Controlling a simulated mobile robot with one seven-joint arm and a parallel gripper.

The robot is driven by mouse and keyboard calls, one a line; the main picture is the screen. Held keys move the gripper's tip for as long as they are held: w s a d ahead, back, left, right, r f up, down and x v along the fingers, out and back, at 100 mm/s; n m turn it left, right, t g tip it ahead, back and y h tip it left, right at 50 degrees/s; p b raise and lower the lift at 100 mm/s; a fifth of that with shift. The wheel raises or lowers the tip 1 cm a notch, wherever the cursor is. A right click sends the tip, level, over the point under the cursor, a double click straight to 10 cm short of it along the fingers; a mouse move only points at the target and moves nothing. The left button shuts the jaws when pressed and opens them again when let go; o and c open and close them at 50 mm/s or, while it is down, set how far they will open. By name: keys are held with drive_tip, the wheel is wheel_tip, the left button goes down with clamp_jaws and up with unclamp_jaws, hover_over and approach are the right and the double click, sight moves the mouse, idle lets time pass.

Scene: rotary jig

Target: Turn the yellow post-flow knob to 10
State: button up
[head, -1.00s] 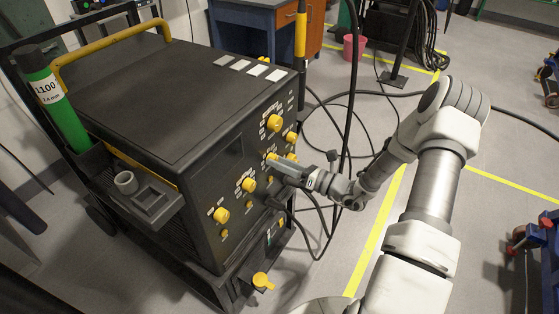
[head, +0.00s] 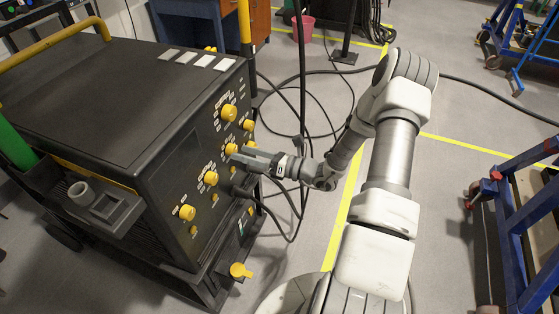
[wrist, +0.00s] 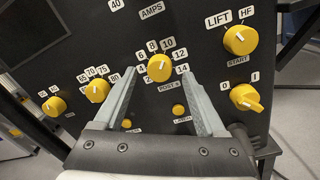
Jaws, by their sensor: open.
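The yellow post-flow knob (wrist: 159,68) is on the black panel in the wrist view, ringed by white labels from 2 to 14, with a "POST" label below it. The 10 label (wrist: 167,44) is just above and right of the knob. A small pale mark shows on the knob's upper part; its exact direction is hard to read. My gripper (wrist: 158,74) is open, with one finger on each side of the knob and a visible gap to it. In the head view the knob (head: 231,149) is beside my gripper's fingertips (head: 238,155).
Other yellow knobs are nearby: the 0/1 switch (wrist: 246,97), the start knob (wrist: 240,39) and a knob at left (wrist: 97,91). Black cables (head: 301,120) hang beside my arm. A blue frame (head: 510,220) stands at right.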

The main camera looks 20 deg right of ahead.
drive_tip(key=p+v, duration=0.1)
drive_tip(key=v, duration=1.4)
drive_tip(key=shift+p, duration=0.35)
drive_tip(key=shift+d, duration=0.1)
